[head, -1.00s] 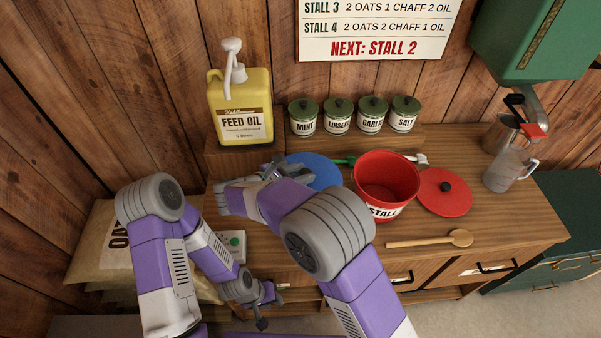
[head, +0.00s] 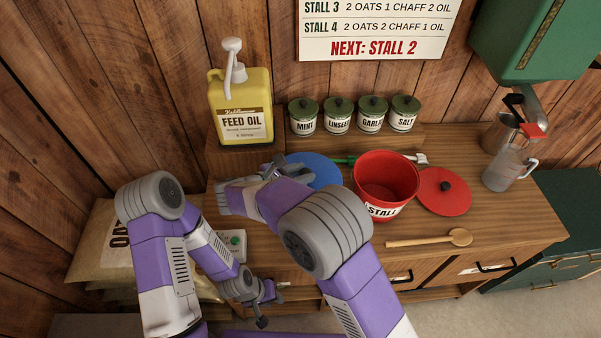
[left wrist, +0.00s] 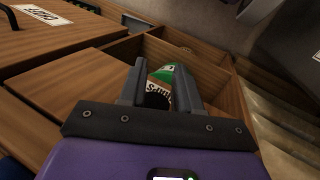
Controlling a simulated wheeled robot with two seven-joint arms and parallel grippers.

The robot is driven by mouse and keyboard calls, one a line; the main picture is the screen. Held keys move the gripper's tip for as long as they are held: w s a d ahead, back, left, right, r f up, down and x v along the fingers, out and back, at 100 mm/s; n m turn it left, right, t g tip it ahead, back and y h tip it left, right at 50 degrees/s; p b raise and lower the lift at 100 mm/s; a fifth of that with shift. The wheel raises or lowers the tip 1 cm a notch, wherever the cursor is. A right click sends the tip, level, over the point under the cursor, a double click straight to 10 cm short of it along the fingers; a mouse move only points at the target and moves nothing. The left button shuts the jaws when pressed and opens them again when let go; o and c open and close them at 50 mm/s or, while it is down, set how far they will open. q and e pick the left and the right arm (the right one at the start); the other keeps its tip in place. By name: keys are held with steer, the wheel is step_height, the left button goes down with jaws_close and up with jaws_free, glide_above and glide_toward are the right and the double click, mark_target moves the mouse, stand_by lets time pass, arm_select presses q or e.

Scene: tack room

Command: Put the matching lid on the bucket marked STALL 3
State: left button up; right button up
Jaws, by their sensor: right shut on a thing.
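The red bucket (head: 388,180) stands open and upright on the bench in the head view. Its label reads STALL; the number is not readable. A red lid (head: 432,198) with a black knob lies flat just right of it. A blue disc, apparently a lid (head: 322,172), is left of the bucket, partly hidden by my right arm. My right gripper (head: 275,170) is at the disc's left side, shut and apparently on it; the contact is hidden. My left gripper (head: 276,291) is low at the bench front. In the left wrist view its fingers (left wrist: 158,88) are apart and empty.
A wooden spoon (head: 435,240) lies before the bucket. A feed oil jug (head: 240,112), several green-lidded tins (head: 338,118) and a clear jug (head: 508,172) stand behind or beside. A green-topped item (left wrist: 180,72) lies in an open drawer (left wrist: 205,62) beyond my left fingers.

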steer(key=shift+f+b, duration=0.3)
steer(key=shift+f, duration=0.3)
steer(key=o, duration=0.8)
steer(key=shift+s+a+r, duration=0.1)
